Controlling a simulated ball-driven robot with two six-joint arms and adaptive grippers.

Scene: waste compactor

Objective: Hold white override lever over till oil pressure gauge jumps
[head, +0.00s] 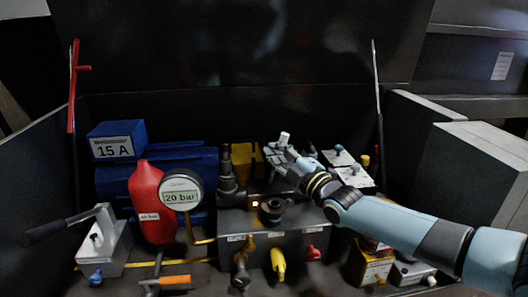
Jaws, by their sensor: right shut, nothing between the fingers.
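A small white-tipped lever (284,139) stands up at the back of the central valve block, and I take it for the override lever. My right gripper (273,153) is shut with nothing between its fingers. It is right beside and just below the white tip, in front of the lever's lower part. I cannot tell whether it touches the lever. The round pressure gauge (181,190) left of the block reads "20 bar". My left gripper is not in view.
The grey valve block (290,241) carries a black knob (272,208) and a yellow lever (278,262). A hand pump (100,232) is at far left. Dark walls enclose the back and sides.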

